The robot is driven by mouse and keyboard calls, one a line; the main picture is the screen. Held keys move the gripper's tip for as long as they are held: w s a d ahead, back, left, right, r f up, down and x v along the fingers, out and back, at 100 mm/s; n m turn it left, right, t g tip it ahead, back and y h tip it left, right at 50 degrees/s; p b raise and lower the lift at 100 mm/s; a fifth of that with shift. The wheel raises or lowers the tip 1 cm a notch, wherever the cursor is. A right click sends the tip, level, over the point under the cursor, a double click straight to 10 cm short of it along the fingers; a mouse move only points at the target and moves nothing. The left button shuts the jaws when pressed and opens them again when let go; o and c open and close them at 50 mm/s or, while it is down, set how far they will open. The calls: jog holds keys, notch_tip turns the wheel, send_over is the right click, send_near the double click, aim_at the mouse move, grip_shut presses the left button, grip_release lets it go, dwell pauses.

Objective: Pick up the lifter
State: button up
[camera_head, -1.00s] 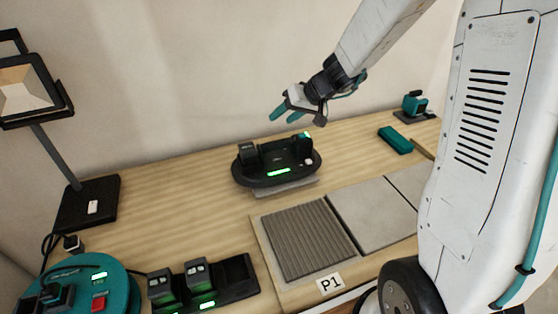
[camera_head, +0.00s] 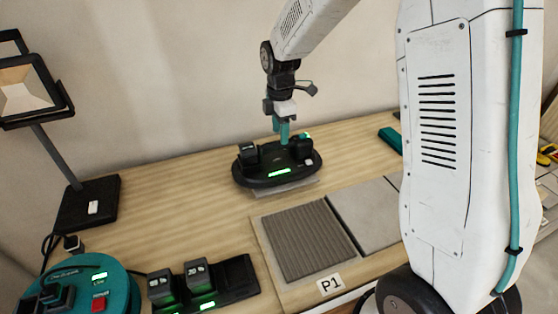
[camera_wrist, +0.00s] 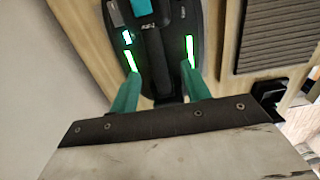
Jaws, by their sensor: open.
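The lifter (camera_head: 262,179) is a black oval device with a green lit strip on its front, on a grey tile (camera_head: 291,189) on the wooden bench. It also shows in the wrist view (camera_wrist: 170,70), with a dark bar along its middle and green lights on both sides. My gripper (camera_head: 284,139) points down over the middle of the lifter in the head view. In the wrist view its teal fingers (camera_wrist: 160,85) are spread, one on each side of the dark bar. Whether they touch it, I cannot tell.
A ribbed tile bed (camera_head: 308,241) and a plain grey tile (camera_head: 366,217) lie in front, by a P1 label. A battery charger (camera_head: 236,278) and a teal device (camera_head: 100,288) stand front left. A lamp (camera_head: 75,170) stands at the left. Bench space left of the lifter is clear.

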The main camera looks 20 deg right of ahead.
aim_at(279, 141)
jog(key=f, duration=0.5)
jog(key=shift+w+f, duration=0.2)
jog(key=shift+f, duration=0.15)
jog(key=shift+f, duration=0.2)
dwell(0.4)
jog(key=shift+w, duration=0.1)
grip_shut()
